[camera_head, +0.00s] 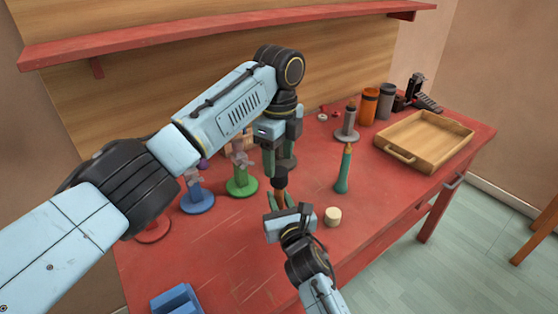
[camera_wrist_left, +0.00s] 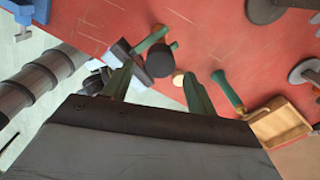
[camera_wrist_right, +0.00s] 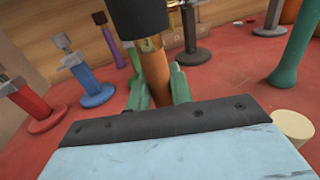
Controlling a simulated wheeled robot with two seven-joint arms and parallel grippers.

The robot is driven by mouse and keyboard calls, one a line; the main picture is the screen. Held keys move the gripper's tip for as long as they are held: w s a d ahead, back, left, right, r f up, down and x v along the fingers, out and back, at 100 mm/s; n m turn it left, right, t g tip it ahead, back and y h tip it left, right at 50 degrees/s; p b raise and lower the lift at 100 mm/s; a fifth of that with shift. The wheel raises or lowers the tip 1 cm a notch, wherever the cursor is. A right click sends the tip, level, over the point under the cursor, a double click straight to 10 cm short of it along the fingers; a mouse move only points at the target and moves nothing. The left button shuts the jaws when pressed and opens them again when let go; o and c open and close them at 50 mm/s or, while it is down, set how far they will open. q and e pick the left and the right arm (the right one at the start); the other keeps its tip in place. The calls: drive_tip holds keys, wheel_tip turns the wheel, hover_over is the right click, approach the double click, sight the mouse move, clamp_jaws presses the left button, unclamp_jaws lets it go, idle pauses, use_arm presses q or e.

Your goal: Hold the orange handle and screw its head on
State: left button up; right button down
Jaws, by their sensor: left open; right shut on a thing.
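The orange handle (camera_wrist_right: 155,75) stands upright in my right gripper (camera_wrist_right: 160,90), which is shut on it; it also shows in the head view (camera_head: 279,197). A brass collar (camera_wrist_right: 151,43) tops the handle. The black cylindrical head (camera_wrist_right: 138,18) sits right above the collar; I cannot tell how tightly they meet. In the head view the black head (camera_head: 281,178) is just under my left gripper (camera_head: 279,168). My left gripper is open and points down, and in the left wrist view the head (camera_wrist_left: 160,60) shows between its fingers, apart from both.
A green handle with a brass tip (camera_head: 342,172) stands upright to the right, near a cream cylinder (camera_head: 333,215). Blue (camera_head: 198,202) and green (camera_head: 242,184) stands are on the left. A wooden tray (camera_head: 459,141), orange cup (camera_head: 367,106) and grey cup (camera_head: 386,101) are at the back right.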

sight(279, 171)
use_arm(q)
drive_tip(key=shift+c, duration=0.4)
drive_tip(key=n, duration=0.2)
drive_tip(key=r+n, duration=0.1)
drive_tip(key=n, duration=0.5)
drive_tip(key=shift+r, duration=0.35)
drive_tip(key=n, duration=0.2)
drive_tip(key=r+n, duration=0.1)
drive_tip(key=n, duration=0.2)
drive_tip(key=shift+n, duration=0.3)
drive_tip(key=n, duration=0.4)
drive_tip(key=shift+r+n, duration=0.3)
drive_tip(key=shift+r, duration=0.1)
drive_tip(key=shift+f, duration=4.05)
